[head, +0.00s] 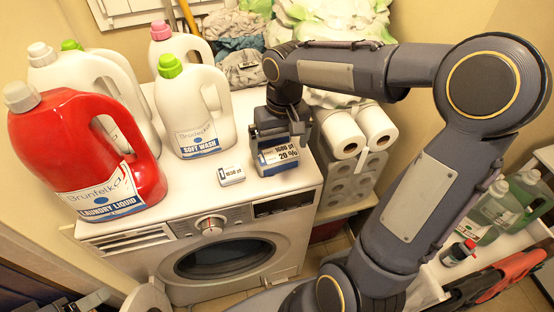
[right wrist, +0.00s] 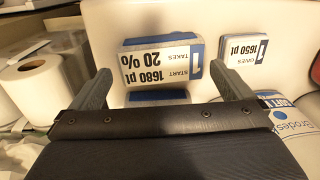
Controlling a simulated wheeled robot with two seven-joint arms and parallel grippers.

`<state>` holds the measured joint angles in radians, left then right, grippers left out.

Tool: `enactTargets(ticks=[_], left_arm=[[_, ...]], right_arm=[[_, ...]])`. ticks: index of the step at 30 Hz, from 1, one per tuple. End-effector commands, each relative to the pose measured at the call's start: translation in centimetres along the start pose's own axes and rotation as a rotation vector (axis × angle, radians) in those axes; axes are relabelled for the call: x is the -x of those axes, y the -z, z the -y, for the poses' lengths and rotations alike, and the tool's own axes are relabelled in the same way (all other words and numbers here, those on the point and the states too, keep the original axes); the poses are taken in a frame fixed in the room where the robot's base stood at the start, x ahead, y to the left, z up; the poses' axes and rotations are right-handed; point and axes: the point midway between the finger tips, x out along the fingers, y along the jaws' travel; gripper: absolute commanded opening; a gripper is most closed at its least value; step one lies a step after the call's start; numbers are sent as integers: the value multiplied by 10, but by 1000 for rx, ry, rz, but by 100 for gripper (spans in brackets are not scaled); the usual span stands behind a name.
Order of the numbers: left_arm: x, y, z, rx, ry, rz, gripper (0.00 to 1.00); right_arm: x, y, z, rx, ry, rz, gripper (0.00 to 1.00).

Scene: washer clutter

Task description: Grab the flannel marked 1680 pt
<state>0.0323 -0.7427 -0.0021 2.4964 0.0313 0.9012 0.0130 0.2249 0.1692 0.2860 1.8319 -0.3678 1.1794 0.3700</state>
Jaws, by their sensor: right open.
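The flannel marked 1680 pt (head: 279,158) is at the washer top's right front edge. It looks like a small blue-and-white block, with "1680 pt" and "20 %" on its label. My right gripper (head: 281,122) is open and comes down from above, just behind and over it in the head view. In the right wrist view the flannel (right wrist: 157,66) appears upside down, between and beyond the two spread fingers (right wrist: 164,85). I cannot tell whether a finger touches it.
A smaller block marked 1650 pt (head: 231,175) lies just left of it on the washer (head: 200,195). A white Soft Wash bottle (head: 193,110) and a red laundry bottle (head: 90,155) stand further left. Paper rolls (head: 342,133) stand close on the right.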

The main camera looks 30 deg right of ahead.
Motion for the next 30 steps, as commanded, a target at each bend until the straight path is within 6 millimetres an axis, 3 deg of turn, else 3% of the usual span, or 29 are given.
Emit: enactTargets(ticks=[9, 18, 25, 30], left_arm=[[-2, -1, 1, 0, 0, 0, 65], [-2, -1, 1, 0, 0, 0, 65], [-2, -1, 1, 0, 0, 0, 65], [-2, -1, 1, 0, 0, 0, 65]], right_arm=[[-45, 2, 2, 1, 1, 2, 100], [-50, 2, 2, 1, 1, 0, 100], [-50, 2, 2, 1, 1, 0, 72], [-50, 2, 2, 1, 1, -1, 72]])
